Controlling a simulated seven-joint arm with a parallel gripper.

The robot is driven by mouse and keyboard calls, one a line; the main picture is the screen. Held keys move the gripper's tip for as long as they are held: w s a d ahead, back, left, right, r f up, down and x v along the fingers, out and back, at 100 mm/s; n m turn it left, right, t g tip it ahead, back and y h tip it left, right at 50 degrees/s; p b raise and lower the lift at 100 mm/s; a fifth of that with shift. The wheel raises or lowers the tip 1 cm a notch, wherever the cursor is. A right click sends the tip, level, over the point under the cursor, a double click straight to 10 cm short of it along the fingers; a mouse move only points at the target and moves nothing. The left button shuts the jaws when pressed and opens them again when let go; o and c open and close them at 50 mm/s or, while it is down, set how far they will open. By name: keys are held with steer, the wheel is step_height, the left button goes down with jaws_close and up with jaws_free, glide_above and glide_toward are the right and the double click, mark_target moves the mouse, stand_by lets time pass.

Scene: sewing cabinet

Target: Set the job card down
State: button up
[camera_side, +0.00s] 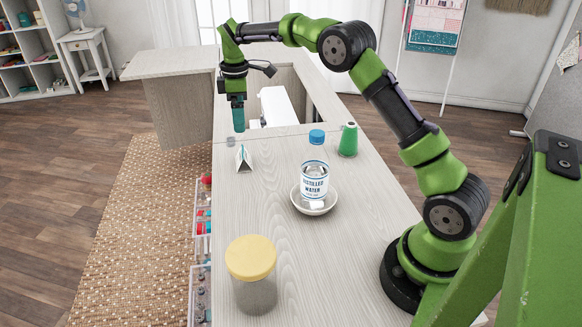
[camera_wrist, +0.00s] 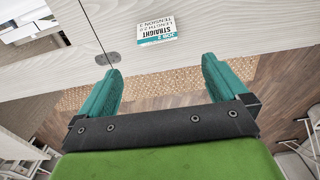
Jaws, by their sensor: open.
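The job card (camera_side: 243,158) is a small white folded card with a blue band. It stands tent-like on the pale wood cabinet top (camera_side: 262,215), near its left edge. In the wrist view its printed face (camera_wrist: 157,35) lies beyond my fingertips, reading "STRAIGHT" upside down. My gripper (camera_side: 239,128) points down, a little behind the card in the side view and apart from it. In the wrist view my gripper (camera_wrist: 163,66) has its two teal fingers spread wide with nothing between them.
A distilled water bottle (camera_side: 314,182) stands in a white bowl (camera_side: 315,209), with a green thread cone (camera_side: 348,140) behind. A yellow-lidded jar (camera_side: 252,275) is at the front. A white machine (camera_side: 277,106) sits in the cabinet opening. Clear drawers (camera_side: 202,225) project at the left edge.

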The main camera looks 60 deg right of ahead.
steer(key=s+a+r+m+t, duration=0.3)
steer(key=s+a+r+m, duration=0.3)
steer(key=s+r, duration=0.6)
steer(key=s+a+f+m+t+y, duration=0.1)
steer(key=s+a+m+t, duration=0.1)
steer(key=s, duration=0.7)
steer(key=s+a+f+m+t+y, duration=0.1)
steer(key=s+a+m, duration=0.3)
steer(key=s, duration=0.6)
steer(key=shift+f+m+t, duration=0.2)
steer(key=shift+m+t, duration=0.1)
steer(key=shift+t, duration=0.2)
